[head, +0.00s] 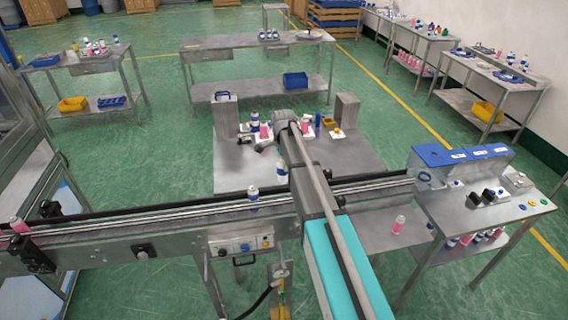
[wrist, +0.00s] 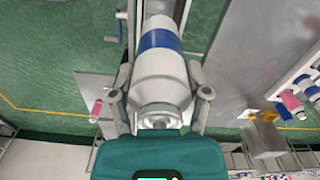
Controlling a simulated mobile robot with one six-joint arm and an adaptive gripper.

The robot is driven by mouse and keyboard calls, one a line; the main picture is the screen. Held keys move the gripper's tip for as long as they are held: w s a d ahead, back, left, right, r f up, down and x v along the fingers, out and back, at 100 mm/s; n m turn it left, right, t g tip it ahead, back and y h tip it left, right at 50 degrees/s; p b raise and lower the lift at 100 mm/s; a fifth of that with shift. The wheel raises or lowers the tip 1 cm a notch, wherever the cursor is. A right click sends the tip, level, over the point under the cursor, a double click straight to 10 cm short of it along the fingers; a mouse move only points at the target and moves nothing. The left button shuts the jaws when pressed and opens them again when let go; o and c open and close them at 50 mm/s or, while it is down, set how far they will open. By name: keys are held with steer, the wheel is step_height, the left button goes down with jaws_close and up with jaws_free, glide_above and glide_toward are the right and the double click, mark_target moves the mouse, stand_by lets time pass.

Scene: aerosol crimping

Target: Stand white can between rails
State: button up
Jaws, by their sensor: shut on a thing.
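My gripper (wrist: 160,82) is shut on a white can with a blue band (wrist: 158,62), with one finger on each side of it in the wrist view. In the head view the held can (head: 282,172) hangs roughly upright below my wrist, near the far side of the conveyor. My arm hides most of the gripper there. The conveyor rails (head: 150,217) run left to right across the head view. Another white and blue can (head: 253,193) stands at the conveyor, left of the held can. I cannot tell the held can's exact height above the belt.
A metal table (head: 235,175) with several bottles and cans stands beyond the conveyor. A blue machine (head: 460,155) is at the conveyor's right end. A pink can (head: 398,224) stands on a lower surface at right. A pink can (head: 19,226) is at the far left.

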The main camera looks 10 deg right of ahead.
steer(key=b, duration=1.3)
glide_toward(283, 191)
steer(key=shift+s+a+f, duration=0.1)
steer(key=shift+s+f, duration=0.3)
steer(key=shift+f, duration=0.6)
steer(key=shift+s+f, duration=0.45)
steer(key=shift+f, duration=0.5)
steer(key=shift+s+a+f, duration=0.1)
steer(key=shift+s+f, duration=0.3)
steer(key=shift+f, duration=0.6)
steer(key=shift+d+f+b, duration=0.1)
steer(key=shift+f+b, duration=0.25)
steer(key=shift+b, duration=0.15)
steer(key=shift+o, duration=0.2)
steer(key=shift+s+f+b, duration=0.15)
steer(key=shift+s+b, duration=0.1)
steer(key=shift+b, duration=0.1)
steer(key=shift+c, duration=0.4)
steer(key=o, duration=0.8)
steer(key=shift+s+f, duration=0.1)
steer(key=shift+s, duration=0.05)
steer(key=o, duration=0.4)
steer(key=shift+f, duration=0.1)
steer(key=shift+w, duration=0.25)
steer(key=shift+w, duration=0.1)
